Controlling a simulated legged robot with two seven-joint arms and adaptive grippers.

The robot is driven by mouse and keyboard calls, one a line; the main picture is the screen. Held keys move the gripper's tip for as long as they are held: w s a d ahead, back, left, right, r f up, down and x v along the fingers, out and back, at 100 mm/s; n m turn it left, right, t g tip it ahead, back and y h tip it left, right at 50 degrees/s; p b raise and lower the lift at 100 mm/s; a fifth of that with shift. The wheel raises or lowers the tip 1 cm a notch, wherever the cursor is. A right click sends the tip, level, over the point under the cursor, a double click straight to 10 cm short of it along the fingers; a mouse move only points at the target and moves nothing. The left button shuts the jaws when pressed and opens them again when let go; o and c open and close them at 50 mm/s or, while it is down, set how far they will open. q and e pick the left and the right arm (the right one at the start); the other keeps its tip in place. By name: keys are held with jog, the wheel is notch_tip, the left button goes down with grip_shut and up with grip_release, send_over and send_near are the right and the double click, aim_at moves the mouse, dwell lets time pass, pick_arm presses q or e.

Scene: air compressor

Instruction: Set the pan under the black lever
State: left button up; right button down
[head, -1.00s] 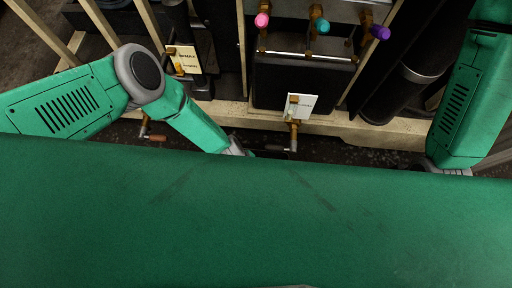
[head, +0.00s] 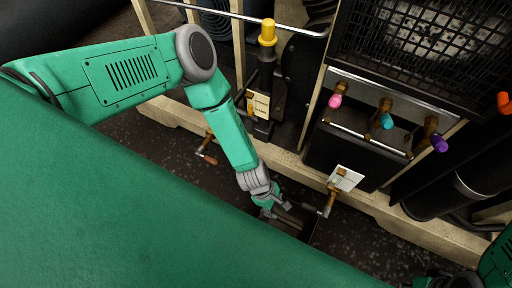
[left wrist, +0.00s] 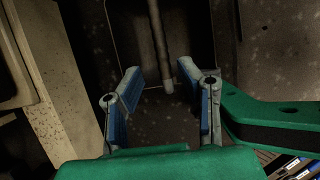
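A dark, shallow pan (head: 300,222) lies on the floor beside the compressor's pale frame, partly hidden by my green body. In the left wrist view the pan (left wrist: 190,45) shows as a dark rectangle with a thin rim. A lever (head: 328,203) on a brass valve sticks out over the pan; it shows as a greyish rod (left wrist: 160,45) in the wrist view. My left gripper (head: 276,208) is at the pan's near side. In the wrist view its blue-padded fingers (left wrist: 165,95) are apart with nothing between them. My right gripper (head: 448,282) is mostly cut off at the bottom right.
A second valve with a brown-tipped handle (head: 207,150) sticks out to the left. The wooden frame (head: 295,170) runs behind the pan. Pink (head: 336,101), teal (head: 386,121) and purple (head: 439,144) knobs sit above a black box. Dark floor is clear between the valves.

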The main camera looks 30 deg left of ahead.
pick_arm(q)
jog(key=s+a+r+m+y, duration=0.2)
jog(key=s+a+r+m, duration=0.3)
jog(key=a+r+m, duration=0.4)
jog(key=s+a+r+m+y, duration=0.2)
jog(key=s+a+r+m, duration=0.2)
jog(key=a+r+m, duration=0.5)
jog(key=a+r, duration=0.2)
jog(key=a, duration=0.1)
jog(key=shift+s+r+m+t, duration=0.3)
jog(key=shift+s, duration=0.05)
